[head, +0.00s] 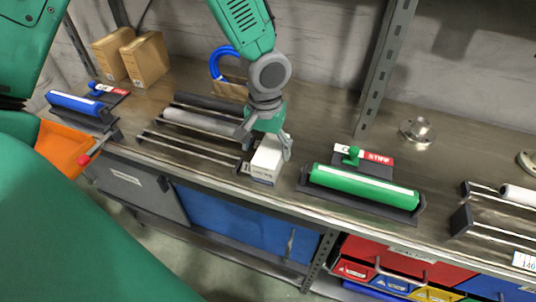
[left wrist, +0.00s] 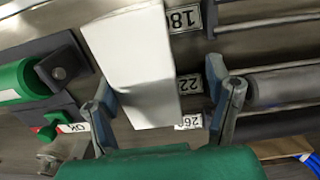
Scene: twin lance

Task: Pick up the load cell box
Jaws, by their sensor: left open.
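A white box (head: 266,163), taken to be the load cell box, stands at the front edge of the metal bench, beside the right end of a slotted rack (head: 195,141). My left gripper (head: 265,147) is over the box from above, one finger on each side. In the left wrist view the white box (left wrist: 134,62) reaches between the two spread fingers of the left gripper (left wrist: 162,98). Gaps show between fingers and box, so the gripper is open. My right gripper is not in view.
A green roller (head: 362,187) in a dark cradle lies to the right, a blue roller (head: 76,103) to the far left. Cardboard boxes (head: 146,59) and a blue coil (head: 222,62) stand behind. An upright post (head: 382,70) rises at the back. Bare bench shows between box and green roller.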

